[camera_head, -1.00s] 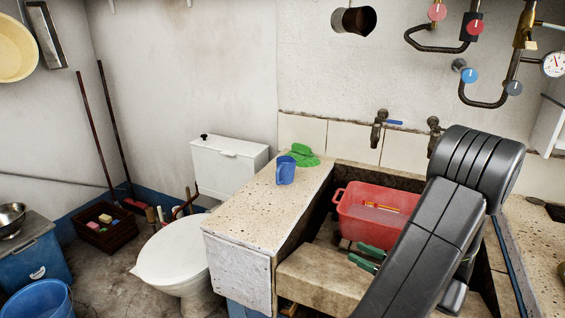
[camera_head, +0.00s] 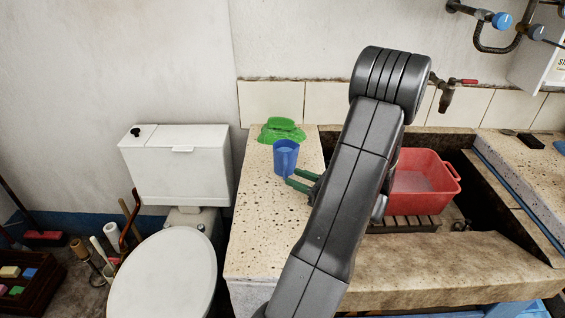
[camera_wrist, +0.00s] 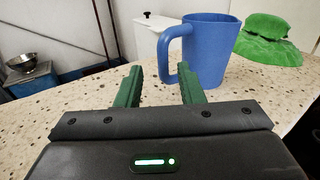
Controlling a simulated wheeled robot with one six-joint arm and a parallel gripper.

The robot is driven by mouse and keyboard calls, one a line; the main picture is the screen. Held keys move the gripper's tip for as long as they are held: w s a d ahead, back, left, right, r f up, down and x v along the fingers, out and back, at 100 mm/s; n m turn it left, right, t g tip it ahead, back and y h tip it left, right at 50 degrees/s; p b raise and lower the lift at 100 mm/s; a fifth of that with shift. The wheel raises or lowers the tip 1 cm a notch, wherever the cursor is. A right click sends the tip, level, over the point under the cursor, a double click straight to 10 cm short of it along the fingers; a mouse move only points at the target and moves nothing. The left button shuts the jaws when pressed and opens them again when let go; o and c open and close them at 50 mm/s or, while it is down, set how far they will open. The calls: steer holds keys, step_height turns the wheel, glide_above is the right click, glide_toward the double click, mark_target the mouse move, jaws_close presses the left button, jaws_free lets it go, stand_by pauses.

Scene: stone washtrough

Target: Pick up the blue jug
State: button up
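The blue jug (camera_head: 285,157) stands upright on the speckled stone ledge (camera_head: 262,225) left of the trough. In the wrist view the jug (camera_wrist: 208,50) is close ahead, slightly right of centre, with its handle towards the left. My gripper (camera_head: 293,178) is at the near right side of the jug. In the wrist view my gripper's green fingers (camera_wrist: 160,72) are apart with nothing between them. The handle stands just beyond the fingertips, near the right finger. I cannot tell whether the right fingertip touches the jug.
A crumpled green cloth or hat (camera_head: 282,131) lies behind the jug, near the tiled wall. A red basin (camera_head: 424,184) sits in the trough at right. A white toilet (camera_head: 165,275) stands left of the ledge. The ledge's front part is clear.

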mark_target(285, 176)
steer(key=x, duration=0.5)
steer(key=shift+w+d, duration=0.1)
steer(key=shift+w, duration=0.05)
jaws_close()
